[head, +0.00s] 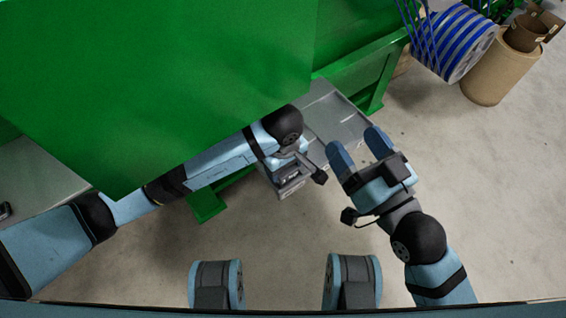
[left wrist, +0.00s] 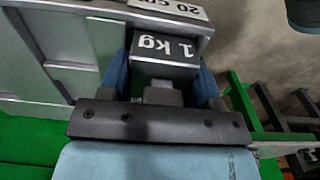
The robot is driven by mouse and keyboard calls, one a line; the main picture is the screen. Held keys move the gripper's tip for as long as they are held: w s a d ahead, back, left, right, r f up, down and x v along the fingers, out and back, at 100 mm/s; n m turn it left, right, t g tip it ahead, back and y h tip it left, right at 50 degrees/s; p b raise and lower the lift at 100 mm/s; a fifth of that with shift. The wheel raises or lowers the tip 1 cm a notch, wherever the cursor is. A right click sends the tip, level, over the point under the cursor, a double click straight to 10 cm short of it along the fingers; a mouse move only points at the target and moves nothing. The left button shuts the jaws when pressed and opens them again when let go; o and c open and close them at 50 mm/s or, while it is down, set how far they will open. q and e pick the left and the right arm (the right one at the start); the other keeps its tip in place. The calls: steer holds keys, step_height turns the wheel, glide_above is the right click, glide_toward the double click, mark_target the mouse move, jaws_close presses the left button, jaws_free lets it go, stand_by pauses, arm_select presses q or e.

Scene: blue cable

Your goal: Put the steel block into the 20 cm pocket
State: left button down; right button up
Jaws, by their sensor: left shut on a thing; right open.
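The steel block (left wrist: 165,62), marked "1 kg", sits between the two blue fingers of my left gripper (left wrist: 163,82) in the left wrist view. The gripper is shut on it. A "20 cm" label (left wrist: 172,8) is on the grey metal rack (left wrist: 75,45), just beyond the block. The block is close to the rack's edge; I cannot tell whether it is inside the pocket. In the head view my left gripper (head: 291,178) is at the near side of the grey rack (head: 338,112), and the block is mostly hidden. My right gripper (head: 357,146) is open and empty, right of it.
A large green panel (head: 150,80) covers the upper left of the head view and hides part of the rack and bench. A green frame (head: 365,65) stands behind. A blue cable reel (head: 453,42) and a cardboard drum (head: 500,70) stand at upper right. Floor at right is clear.

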arm_select(q)
steer(key=shift+f, duration=0.25)
steer(key=shift+c, duration=1.6)
jaws_free()
steer(key=shift+r, duration=0.25)
step_height(320, 180, up, 4)
steer(key=shift+r+p, duration=0.1)
steer(key=shift+p, duration=0.85)
step_height(320, 180, up, 3)
steer(key=shift+r+p, duration=0.2)
steer(key=shift+p, duration=0.25)
steer(key=shift+r, duration=0.3)
arm_select(e)
steer(key=shift+d+r+h, duration=0.25)
steer(key=shift+d+h, duration=0.15)
